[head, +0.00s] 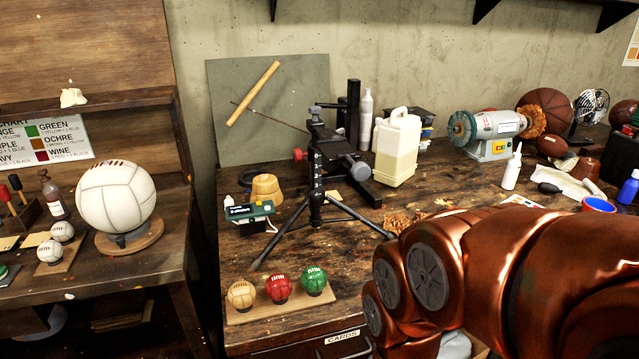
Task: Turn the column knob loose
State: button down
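A black stand (317,180) with splayed tripod legs and an upright column is on the wooden workbench, left of the middle of the head view. A small red knob (298,154) sticks out from the left side of its column. A grey round part (364,145) shows on the right of the stand's upper part. I cannot tell for certain which of these is the column knob, or how tight either is. My copper-coloured arm fills the lower right. My gripper is not in view, so nothing shows touching the stand.
Three small balls on a board (251,313) lie in front of the stand. A green device (250,210) is left of it; a white jug (397,150) and a bench grinder (490,132) are to the right. A large white ball (117,195) stands on the left bench.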

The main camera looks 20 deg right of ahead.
aim_at(298, 154)
jog(key=u, duration=0.45)
jog(key=k, duration=0.55)
jog(key=u, duration=1)
jog(key=i, duration=1.2)
jog(key=z, duration=0.35)
